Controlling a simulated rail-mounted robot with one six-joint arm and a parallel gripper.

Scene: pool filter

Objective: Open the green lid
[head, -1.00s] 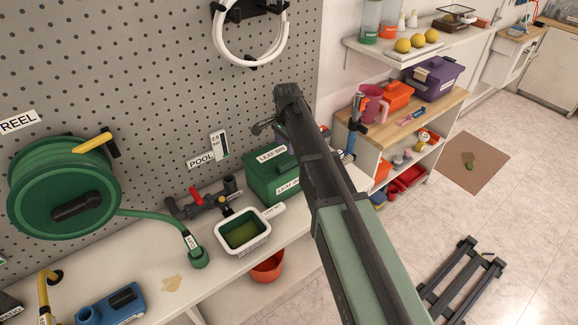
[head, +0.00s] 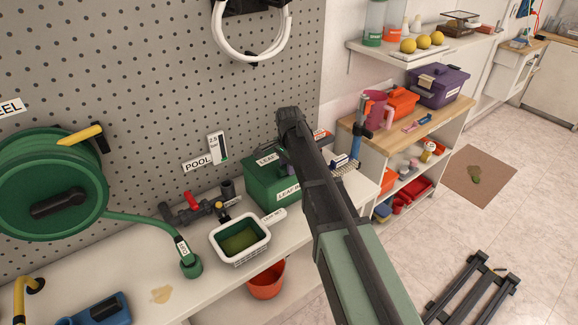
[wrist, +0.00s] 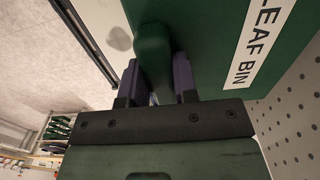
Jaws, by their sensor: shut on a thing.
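The green leaf bin (head: 265,187) stands on the white bench against the pegboard. In the head view my arm hides most of the gripper and the handle.
A white tub (head: 240,238) with green contents and a pipe with a red valve (head: 188,210) stand left of the bin. The green hose reel (head: 45,195) is farther left. The pegboard (head: 150,70) is close behind; shelves (head: 410,150) stand to the right.

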